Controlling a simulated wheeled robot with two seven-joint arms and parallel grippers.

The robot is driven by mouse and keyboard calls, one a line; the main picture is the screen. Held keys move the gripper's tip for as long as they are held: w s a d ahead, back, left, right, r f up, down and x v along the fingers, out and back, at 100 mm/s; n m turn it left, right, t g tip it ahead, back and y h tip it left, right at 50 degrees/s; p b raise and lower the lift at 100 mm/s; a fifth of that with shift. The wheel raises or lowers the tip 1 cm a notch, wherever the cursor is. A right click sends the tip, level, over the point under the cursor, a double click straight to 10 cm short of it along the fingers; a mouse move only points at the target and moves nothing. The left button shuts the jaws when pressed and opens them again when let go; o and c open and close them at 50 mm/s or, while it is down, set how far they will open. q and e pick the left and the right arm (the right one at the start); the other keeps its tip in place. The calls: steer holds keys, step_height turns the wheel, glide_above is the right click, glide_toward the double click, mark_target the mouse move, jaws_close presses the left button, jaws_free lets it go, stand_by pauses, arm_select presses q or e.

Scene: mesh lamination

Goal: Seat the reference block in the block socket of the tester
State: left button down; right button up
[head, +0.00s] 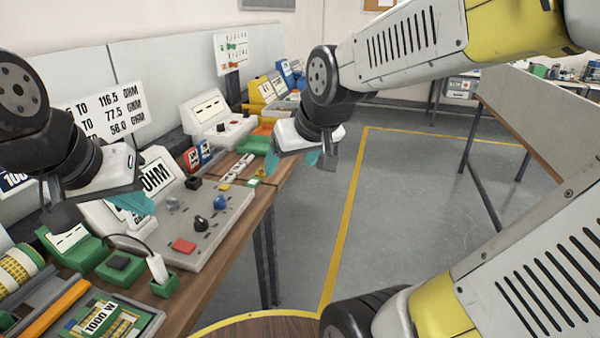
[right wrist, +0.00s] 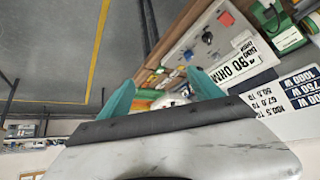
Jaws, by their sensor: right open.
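The tester (head: 225,228) is a grey sloped panel with a display reading OHM, on the wooden bench. It carries a red square piece, a black knob, a blue knob and dark slots; which is the block socket I cannot tell. A dark block (head: 118,263) sits in a green holder in front of it; whether it is the reference block I cannot tell. My right gripper (head: 293,160) is open and empty, in the air beyond the bench edge. Its spread teal fingers show in the right wrist view (right wrist: 161,82). My left gripper (head: 133,204) hangs above the tester's left side; its jaws are unclear.
A white corded probe (head: 157,267) stands in a green holder at the tester's front. A tray with a 1000 W board (head: 100,318) lies at the near left. Other instruments (head: 215,115) line the bench's far end. The floor (head: 310,230) right of the bench is clear.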

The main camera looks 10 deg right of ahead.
steer(key=s+d+m+g, duration=0.1)
steer(key=s, duration=0.8)
steer(key=shift+s+d+r+m, duration=0.15)
steer(key=shift+d+r+m, duration=0.25)
